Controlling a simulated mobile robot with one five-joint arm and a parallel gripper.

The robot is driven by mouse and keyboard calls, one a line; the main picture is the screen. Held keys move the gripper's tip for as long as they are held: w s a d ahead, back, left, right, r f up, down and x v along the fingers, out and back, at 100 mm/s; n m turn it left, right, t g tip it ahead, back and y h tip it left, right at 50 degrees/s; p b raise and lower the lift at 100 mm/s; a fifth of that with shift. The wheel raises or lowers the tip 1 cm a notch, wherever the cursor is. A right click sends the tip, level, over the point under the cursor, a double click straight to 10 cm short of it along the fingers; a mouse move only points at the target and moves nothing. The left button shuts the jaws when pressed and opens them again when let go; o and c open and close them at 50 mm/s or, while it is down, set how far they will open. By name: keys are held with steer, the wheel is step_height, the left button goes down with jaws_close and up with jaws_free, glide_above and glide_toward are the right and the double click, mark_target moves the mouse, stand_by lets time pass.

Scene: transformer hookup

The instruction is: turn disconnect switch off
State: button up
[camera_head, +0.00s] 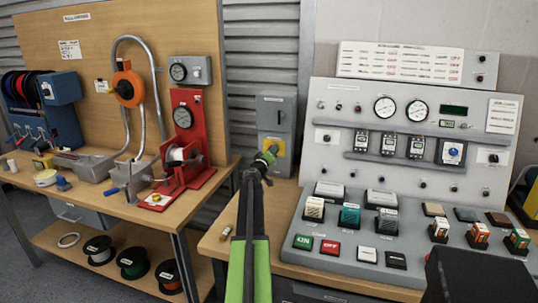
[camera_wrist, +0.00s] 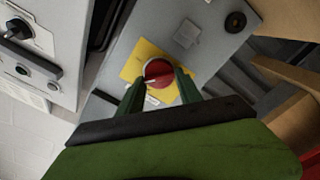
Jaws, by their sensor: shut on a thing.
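The disconnect switch is a grey box (camera_head: 274,112) on the wall between the two benches. Its red rotary knob (camera_wrist: 158,73) sits on a yellow plate (camera_wrist: 134,64) in the wrist view. My gripper (camera_wrist: 159,86) is shut on the red knob, with one green finger on each side of it. In the head view my gripper (camera_head: 268,156) reaches the box's lower front and hides most of the knob; part of the yellow plate (camera_head: 279,147) shows. A white mark on the knob points toward the lower left in the wrist view.
A sloped grey control console (camera_head: 400,180) with gauges and buttons stands right of the box. At left, a wooden workbench (camera_head: 110,205) carries a red winding stand (camera_head: 190,140), grey bins and cable spools. Free space around the box is narrow.

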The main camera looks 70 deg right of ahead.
steer(key=n, duration=0.4)
steer(key=shift+s+d+f, duration=0.1)
steer(key=shift+s, duration=0.15)
steer(key=shift+n, duration=2.1)
steer(key=o, duration=1.4)
steer(key=shift+c, duration=0.2)
steer(key=shift+w, duration=0.1)
steer(key=a, duration=1.1)
steer(key=s+a, duration=0.1)
steer(key=a, duration=0.5)
steer(key=shift+a, duration=0.2)
